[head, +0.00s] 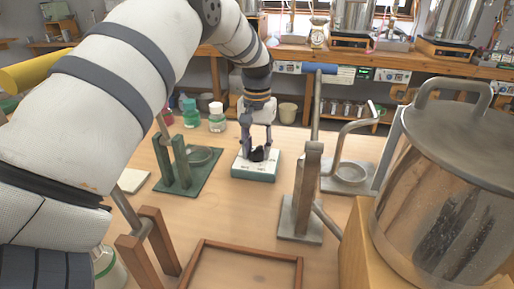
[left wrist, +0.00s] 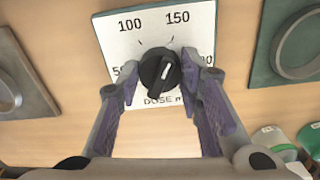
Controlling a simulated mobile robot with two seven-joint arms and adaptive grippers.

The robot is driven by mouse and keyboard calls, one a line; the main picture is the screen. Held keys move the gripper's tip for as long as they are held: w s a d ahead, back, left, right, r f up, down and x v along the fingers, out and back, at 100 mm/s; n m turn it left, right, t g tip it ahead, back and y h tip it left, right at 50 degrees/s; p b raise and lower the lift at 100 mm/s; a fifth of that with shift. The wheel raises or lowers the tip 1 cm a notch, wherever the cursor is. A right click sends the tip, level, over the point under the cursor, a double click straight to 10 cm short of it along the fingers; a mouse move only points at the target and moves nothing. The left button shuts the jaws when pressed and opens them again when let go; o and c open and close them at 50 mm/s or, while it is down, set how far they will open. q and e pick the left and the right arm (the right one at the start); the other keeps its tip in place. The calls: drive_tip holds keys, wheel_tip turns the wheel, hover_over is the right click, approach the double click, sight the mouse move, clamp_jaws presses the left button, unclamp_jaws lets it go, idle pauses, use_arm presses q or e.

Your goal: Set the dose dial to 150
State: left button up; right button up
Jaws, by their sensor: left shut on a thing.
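The dose dial is a white-faced box with a teal base (head: 254,176) on the table in the head view. Its white face (left wrist: 125,50) fills the upper middle of the left wrist view, with the marks 100 and 150 readable and 50 and 200 partly covered. The black knob (left wrist: 160,72) has a white pointer line tilted slightly right of straight up, roughly toward the 150 mark; exact alignment is hard to tell. My left gripper (head: 257,153) points down over the box, shut on the knob, with its fingers on either side. My right gripper is not in view.
A green stand (head: 187,178) is left of the dial, and a grey metal stand (head: 300,220) is to its right. A wooden-rimmed tray (head: 248,248) lies in front. Small bottles (head: 216,122) stand behind.

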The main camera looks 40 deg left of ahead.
sight(257, 148)
use_arm(q)
drive_tip(key=o, duration=1.2)
wheel_tip(257, 148, up, 12)
drive_tip(key=shift+f, duration=0.1)
